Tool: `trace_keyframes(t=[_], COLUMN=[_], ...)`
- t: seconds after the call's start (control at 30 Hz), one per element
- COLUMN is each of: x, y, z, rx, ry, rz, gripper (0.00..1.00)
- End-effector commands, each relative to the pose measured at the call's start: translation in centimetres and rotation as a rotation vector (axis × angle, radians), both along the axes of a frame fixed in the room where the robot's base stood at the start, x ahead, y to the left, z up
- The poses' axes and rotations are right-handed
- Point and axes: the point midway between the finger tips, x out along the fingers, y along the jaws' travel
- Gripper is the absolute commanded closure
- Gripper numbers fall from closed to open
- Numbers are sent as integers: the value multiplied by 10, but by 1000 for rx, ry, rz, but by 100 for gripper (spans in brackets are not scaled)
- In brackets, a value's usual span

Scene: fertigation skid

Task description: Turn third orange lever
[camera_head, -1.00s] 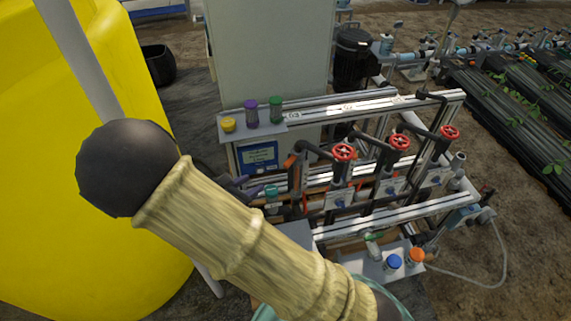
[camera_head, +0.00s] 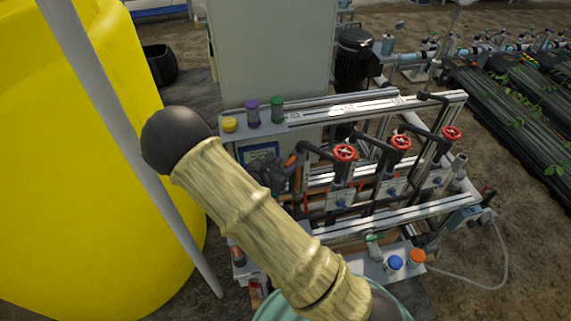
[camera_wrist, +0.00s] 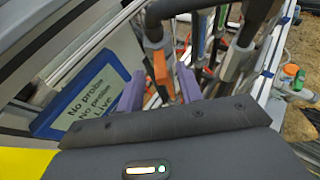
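My gripper (camera_wrist: 160,88) shows in the wrist view with two purple fingers spread apart and nothing held between them. An orange lever (camera_wrist: 161,68) stands just beyond the fingertips, in line with the gap. I cannot tell whether they touch. In the head view an orange lever (camera_head: 290,160) shows at the left end of the valve row, beside my dark gripper body. My arm hides part of the skid's left and front there, and the fingertips are not clear. Which lever counts as the third cannot be told.
Red handwheels (camera_head: 345,153) top the black pipes right of my gripper. A blue-framed sign (camera_wrist: 88,100) stands close on the left in the wrist view. A yellow tank (camera_head: 90,220) fills the left. Blue (camera_head: 395,262) and orange (camera_head: 416,256) caps are at the front right.

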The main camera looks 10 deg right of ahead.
Motion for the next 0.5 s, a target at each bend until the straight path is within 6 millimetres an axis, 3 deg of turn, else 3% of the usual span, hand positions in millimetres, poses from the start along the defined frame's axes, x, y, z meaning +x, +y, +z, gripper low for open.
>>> trace_keyframes(t=[0.43,0.5], x=[9,9], y=[-11,-11], z=[-6,-6], rx=[0,0], ry=[0,0], rz=[-1,-1], gripper=[64,77])
